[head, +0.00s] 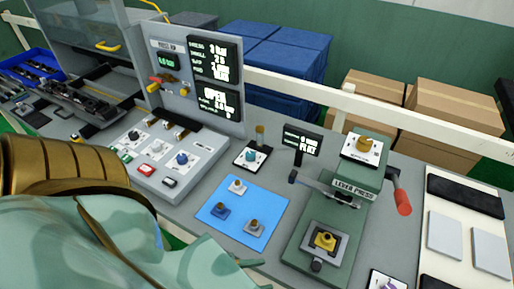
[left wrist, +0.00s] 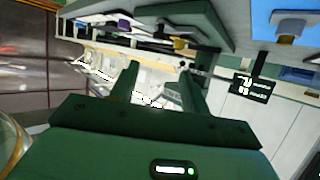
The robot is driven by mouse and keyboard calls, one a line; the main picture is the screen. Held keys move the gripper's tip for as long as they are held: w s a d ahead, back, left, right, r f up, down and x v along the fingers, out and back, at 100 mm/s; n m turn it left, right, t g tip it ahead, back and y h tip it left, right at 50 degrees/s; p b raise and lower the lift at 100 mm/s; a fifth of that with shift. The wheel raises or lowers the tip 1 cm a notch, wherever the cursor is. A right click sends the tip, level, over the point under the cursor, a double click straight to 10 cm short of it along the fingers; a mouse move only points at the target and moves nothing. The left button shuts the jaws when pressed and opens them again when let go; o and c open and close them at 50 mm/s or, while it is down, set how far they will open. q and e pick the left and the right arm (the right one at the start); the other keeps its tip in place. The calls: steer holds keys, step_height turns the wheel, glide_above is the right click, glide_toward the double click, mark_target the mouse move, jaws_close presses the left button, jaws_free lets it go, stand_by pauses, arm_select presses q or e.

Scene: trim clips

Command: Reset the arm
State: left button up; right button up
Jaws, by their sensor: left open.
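My left arm (head: 110,225), bronze and pale green, comes in from the left in the head view and covers the lower left corner. My left gripper (left wrist: 157,95) shows in the left wrist view with its two dark green fingers apart and nothing seen between them. The green lever press (head: 350,200) stands at the right of the bench, with a red-gripped lever (head: 402,200) on its right side. A yellow piece (head: 325,240) sits on the press base. The gripper appears apart from the press. My right gripper is in neither view.
A blue mat (head: 245,215) holds several small knobbed pieces. Behind it stands a control panel (head: 195,85) with displays, and a button console (head: 165,160). A pale tray (head: 460,195) with dark and white pads lies at right. Cardboard boxes (head: 450,110) stand beyond the rail.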

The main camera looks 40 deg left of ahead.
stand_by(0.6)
arm_select(q)
steer(key=s+a+f+g+y+b, duration=0.2)
steer(key=s+a+f+g+b, duration=0.3)
steer(key=f, duration=0.7)
steer(key=s+a+f+n+g+y, duration=0.15)
steer(key=s+a+f, duration=0.25)
steer(key=s+f, duration=0.6)
steer(key=s+a+f+g+y+b, duration=0.3)
steer(key=s+a+f, duration=0.1)
steer(key=f, duration=1)
steer(key=s+d+f+g+b, duration=0.25)
steer(key=s+f+b, duration=0.2)
steer(key=f, duration=0.35)
steer(key=w+d+f+t+b, duration=0.1)
steer(key=w+d+f, duration=0.1)
steer(key=w+d, duration=0.2)
steer(key=shift+w, duration=0.6)
